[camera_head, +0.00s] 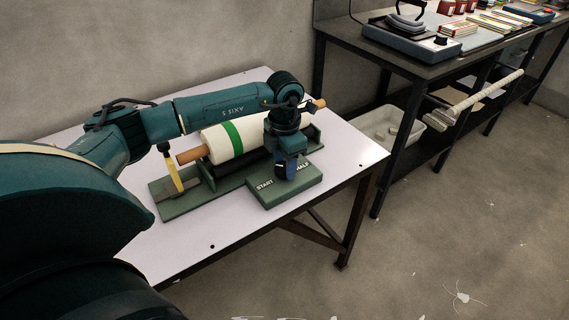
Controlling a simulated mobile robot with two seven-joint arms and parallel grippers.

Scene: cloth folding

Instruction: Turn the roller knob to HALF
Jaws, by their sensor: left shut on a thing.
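The roller (224,142) is a white cylinder with a green band and wooden ends, lying in a dark green stand on the white table. A green block (272,196) at its front right carries the labels START at left and HALF at right. My left gripper (286,172) points down over this block, close to the HALF label, and is shut on the roller knob. The knob is mostly hidden by the gripper, so its pointing direction cannot be told. My right gripper is not in view.
The white table (210,262) has free room in front of the stand. A yellow-handled upright piece (173,168) stands at the stand's left end. A dark bench (395,58) with books and a device stands behind right, with a pale bin (378,124) below it.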

